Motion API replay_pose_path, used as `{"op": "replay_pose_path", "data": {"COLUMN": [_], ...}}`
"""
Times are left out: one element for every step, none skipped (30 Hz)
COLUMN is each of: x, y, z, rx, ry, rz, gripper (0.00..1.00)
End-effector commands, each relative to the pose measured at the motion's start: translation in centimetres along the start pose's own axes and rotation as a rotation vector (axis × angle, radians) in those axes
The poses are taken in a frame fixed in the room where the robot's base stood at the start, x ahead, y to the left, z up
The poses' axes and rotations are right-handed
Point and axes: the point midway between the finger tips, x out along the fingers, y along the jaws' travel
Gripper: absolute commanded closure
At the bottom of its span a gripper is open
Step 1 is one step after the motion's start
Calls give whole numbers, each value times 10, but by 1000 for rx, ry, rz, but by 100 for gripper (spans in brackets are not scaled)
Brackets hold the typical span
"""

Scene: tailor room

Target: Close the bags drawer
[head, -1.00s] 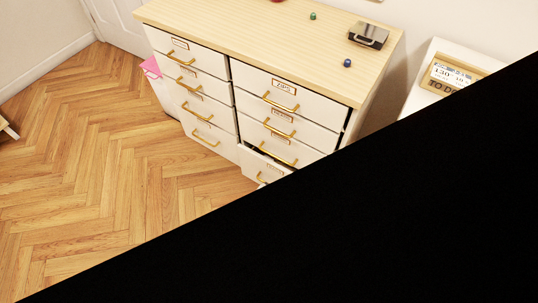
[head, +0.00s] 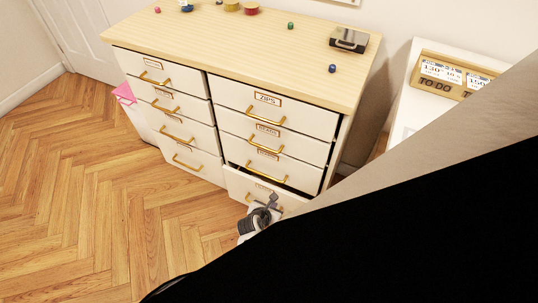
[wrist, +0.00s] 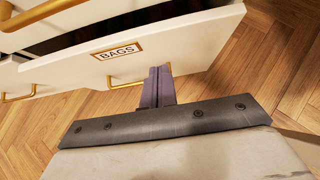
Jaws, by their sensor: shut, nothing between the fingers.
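The bags drawer (head: 236,182) is the bottom right drawer of the white dresser and stands partly pulled out, with a dark gap above its front. In the wrist view its cream front (wrist: 190,42) carries a label reading BAGS, with a gold handle below it. My gripper (wrist: 158,75) is shut and empty, its fingers pointing at the drawer front just right of the label. It looks close to the front; I cannot tell whether it touches. In the head view my gripper (head: 272,200) is at the right part of that drawer, and my arm hides the drawer's right end.
The dresser (head: 240,40) has other drawers with gold handles, which look shut. Spools and a dark box (head: 349,39) are on its top. A white unit with a to-do board (head: 450,78) stands at right. The wooden floor (head: 80,200) at left is clear.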

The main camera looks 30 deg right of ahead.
Motion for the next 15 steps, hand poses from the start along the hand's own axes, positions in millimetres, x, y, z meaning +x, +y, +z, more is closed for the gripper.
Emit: {"op": "replay_pose_path", "data": {"x": [12, 15, 20, 23, 27, 32, 35, 38, 40, 42, 44, 45, 46, 46, 47], "y": [0, 0, 0, 0, 0, -1, 0, -1, -1, 0, 0, 0, 0, 0, 0], "z": [-4, -4, -4, -4, 1, 7, 10, 13, 16, 18, 20, 22, 23, 24, 25], "rx": [0, 0, 1, 1, 3, 3, 3, 3, 1, 1, 2, 1, 0, -1, -1], "ry": [-2, -1, -1, -1, -3, -3, -3, -3, -2, -1, -1, 0, 0, 0, 1], "rz": [-1, -1, -1, -1, -2, -2, -1, -1, -2, -1, -1, -1, -1, -1, -1], "gripper": [100, 100, 100, 100, 100, 100, 100, 100, 100, 100, 100, 100, 100, 100, 100]}}
